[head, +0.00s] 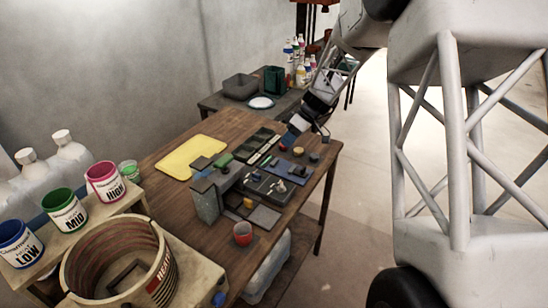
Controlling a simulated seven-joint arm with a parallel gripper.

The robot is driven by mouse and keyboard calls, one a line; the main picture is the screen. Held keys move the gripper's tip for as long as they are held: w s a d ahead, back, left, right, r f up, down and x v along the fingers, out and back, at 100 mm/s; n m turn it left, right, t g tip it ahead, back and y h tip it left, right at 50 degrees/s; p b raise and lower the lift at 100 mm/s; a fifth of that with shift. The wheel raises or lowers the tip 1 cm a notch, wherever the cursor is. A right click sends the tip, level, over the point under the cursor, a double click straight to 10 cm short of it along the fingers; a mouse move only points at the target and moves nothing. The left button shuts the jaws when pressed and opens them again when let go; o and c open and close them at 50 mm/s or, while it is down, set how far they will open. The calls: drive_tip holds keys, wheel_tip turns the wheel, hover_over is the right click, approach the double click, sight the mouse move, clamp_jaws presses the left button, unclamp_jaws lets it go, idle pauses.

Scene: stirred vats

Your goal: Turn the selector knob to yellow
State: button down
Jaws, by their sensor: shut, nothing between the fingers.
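My gripper (290,138) is shut and empty, reaching down from the upper right over the far right part of the wooden table. Below and beside it is a dark control box (268,186) with small coloured parts on top. I cannot tell for sure which part is the selector knob, or where it points. Small round pieces, one red (282,149), one yellowish (298,151) and one dark (314,157), sit just by the fingertips. A blue knob (219,298) is on the front of the vat's base.
A yellow mat (191,157) lies at the table's back left. A round vat (118,265) and blue, green and pink labelled pots (64,211) stand at the left. A grey bin (240,87) is on the rear table.

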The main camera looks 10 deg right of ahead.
sight(259, 177)
drive_tip(key=x, duration=1)
drive_tip(key=shift+a+f, duration=0.1)
drive_tip(key=shift+s+a, duration=0.7)
drive_tip(key=shift+s, duration=0.1)
drive_tip(key=shift+s+a, duration=0.6)
drive_tip(key=shift+s+a+m+t, duration=0.1)
drive_tip(key=shift+s+m+t, duration=0.1)
drive_tip(key=shift+m+t, duration=0.1)
drive_tip(key=shift+s+a+m, duration=0.2)
drive_tip(key=shift+s+m, duration=0.15)
drive_tip(key=shift+m, duration=0.15)
drive_tip(key=m+t, duration=0.1)
drive_tip(key=m, duration=0.1)
drive_tip(key=s+m+t, duration=0.1)
drive_tip(key=m+t, duration=0.1)
drive_tip(key=shift+a+m+h, duration=0.2)
drive_tip(key=shift+m+h, duration=0.1)
drive_tip(key=m+t, duration=0.1)
drive_tip(key=m+t+h, duration=0.1)
drive_tip(key=m, duration=0.1)
drive_tip(key=shift+s+a, duration=0.25)
drive_tip(key=shift+s, duration=0.1)
drive_tip(key=shift+a+m+t+h, duration=0.15)
drive_tip(key=shift+m+t+h, duration=0.15)
drive_tip(key=shift+m, duration=0.3)
drive_tip(key=shift+s, duration=0.1)
